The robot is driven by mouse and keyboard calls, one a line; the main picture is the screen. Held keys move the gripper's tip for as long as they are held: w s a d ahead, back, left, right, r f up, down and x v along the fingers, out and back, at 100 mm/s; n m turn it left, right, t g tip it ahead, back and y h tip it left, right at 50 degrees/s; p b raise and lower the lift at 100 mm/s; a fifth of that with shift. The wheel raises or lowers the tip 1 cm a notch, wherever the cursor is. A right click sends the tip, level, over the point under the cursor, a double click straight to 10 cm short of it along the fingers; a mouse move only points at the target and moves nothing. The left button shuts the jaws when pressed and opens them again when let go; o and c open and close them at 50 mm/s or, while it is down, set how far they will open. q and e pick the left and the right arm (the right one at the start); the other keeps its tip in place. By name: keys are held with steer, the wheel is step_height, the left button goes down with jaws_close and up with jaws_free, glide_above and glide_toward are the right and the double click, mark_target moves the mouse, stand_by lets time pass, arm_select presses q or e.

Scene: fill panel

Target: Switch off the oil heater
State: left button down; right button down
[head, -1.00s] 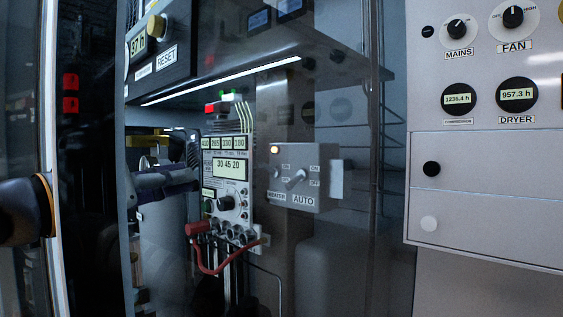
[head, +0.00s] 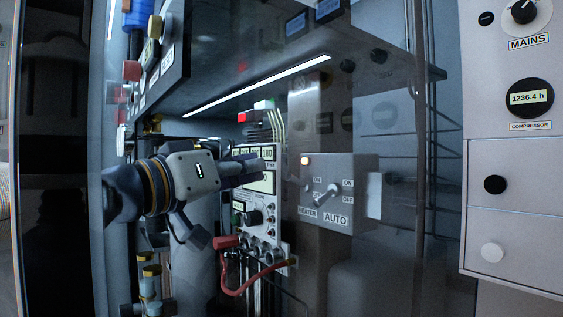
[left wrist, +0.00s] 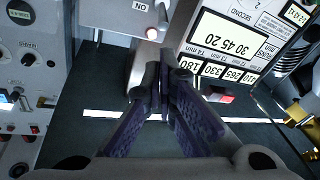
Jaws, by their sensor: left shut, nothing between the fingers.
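The grey switch box (head: 345,182) labelled HEATER and AUTO stands right of centre in the head view. My left gripper (head: 258,170) is shut and empty, left of the box and in front of the white display panel. In the left wrist view its fingertips (left wrist: 162,75) are together, below the box's lit lamp (left wrist: 152,33). My right gripper is out of view.
The white panel (head: 268,215) with displays, knob and red cable (head: 238,290) is close beside my left gripper. A shelf with a light strip (head: 255,86) hangs above. A grey panel (head: 515,180) with dials stands at the right. Glass edges run vertically nearby.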

arm_select(q)
steer(key=f+x, duration=0.1)
steer(key=x, duration=0.6)
steer(key=shift+w+d+r, duration=0.2)
steer(key=shift+r, duration=0.3)
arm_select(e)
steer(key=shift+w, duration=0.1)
